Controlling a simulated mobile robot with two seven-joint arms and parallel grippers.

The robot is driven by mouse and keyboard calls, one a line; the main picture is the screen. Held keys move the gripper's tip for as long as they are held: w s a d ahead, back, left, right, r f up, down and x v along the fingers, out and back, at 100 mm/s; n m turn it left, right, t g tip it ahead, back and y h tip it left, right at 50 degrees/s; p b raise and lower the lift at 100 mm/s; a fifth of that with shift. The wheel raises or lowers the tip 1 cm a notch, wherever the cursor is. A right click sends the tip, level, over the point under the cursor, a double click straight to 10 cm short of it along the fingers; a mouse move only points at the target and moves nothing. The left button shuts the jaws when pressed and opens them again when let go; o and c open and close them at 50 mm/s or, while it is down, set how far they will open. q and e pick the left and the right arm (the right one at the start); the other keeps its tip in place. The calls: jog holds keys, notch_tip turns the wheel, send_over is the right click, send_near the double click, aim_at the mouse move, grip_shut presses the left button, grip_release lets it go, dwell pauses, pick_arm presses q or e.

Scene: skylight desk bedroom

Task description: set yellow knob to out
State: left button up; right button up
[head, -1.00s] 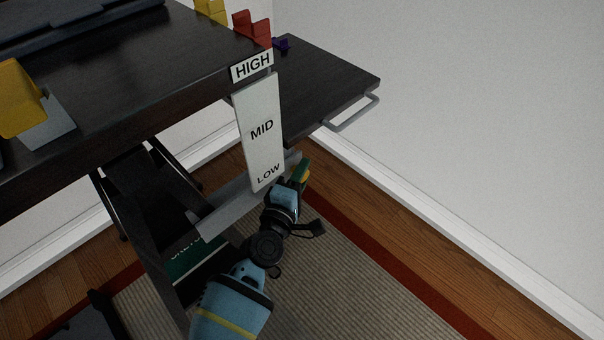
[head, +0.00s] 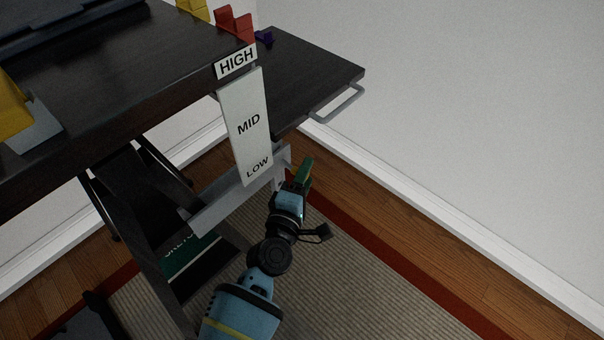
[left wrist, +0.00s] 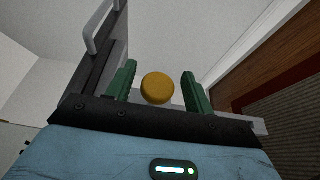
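The round yellow knob (left wrist: 157,88) shows face-on in the left wrist view, between my left gripper's two green fingers. There is a gap on each side of it, so the fingers are not touching it. My left gripper (left wrist: 160,88) is open. In the head view my left gripper (head: 304,172) is below the desk's right end, close to the LOW end of the white HIGH/MID/LOW label strip (head: 245,104). The knob is mostly or wholly hidden there. My right gripper is not in view.
The dark desk (head: 130,65) stands at left, with a lower side shelf (head: 310,75) and a grey rail handle (head: 338,106). A grey bar (head: 228,200) runs under the desk. Red blocks (head: 235,25) sit on its edge. The striped rug (head: 350,270) is clear at right.

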pick_arm(q)
jog(key=shift+w+a, duration=0.1)
jog(key=p+v, duration=0.1)
jog(key=v, duration=0.7)
jog(key=shift+w, duration=0.1)
dwell(0.3)
